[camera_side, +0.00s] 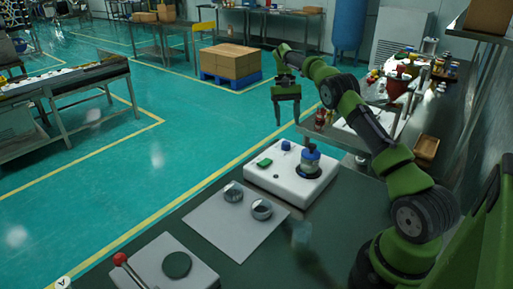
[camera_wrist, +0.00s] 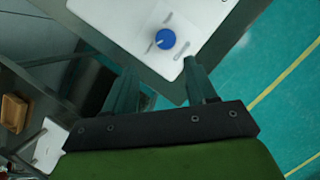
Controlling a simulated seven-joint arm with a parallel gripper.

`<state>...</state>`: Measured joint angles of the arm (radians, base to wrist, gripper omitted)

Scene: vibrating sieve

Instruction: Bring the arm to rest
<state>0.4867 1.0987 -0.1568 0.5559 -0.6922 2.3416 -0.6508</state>
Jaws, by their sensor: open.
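My gripper (camera_side: 287,106) is raised in the air beyond the far edge of the work table in the side view. Its two green fingers point down and stand apart with nothing between them. In the wrist view my gripper (camera_wrist: 165,85) is also open and empty. Below it lies the white sieve machine (camera_side: 265,179) with a blue knob (camera_side: 286,145), a green button (camera_side: 264,162) and a blue-topped sieve vessel (camera_side: 310,156) standing on it. The wrist view shows the blue knob (camera_wrist: 165,38) on the white casing (camera_wrist: 120,22).
A light mat (camera_side: 225,232) on the dark table holds two round metal dishes (camera_side: 233,191) (camera_side: 262,209). A panel with a red-tipped lever (camera_side: 121,259) and a dark disc (camera_side: 177,265) is at the front left. A crowded side bench (camera_side: 425,105) stands at right. Open floor lies left.

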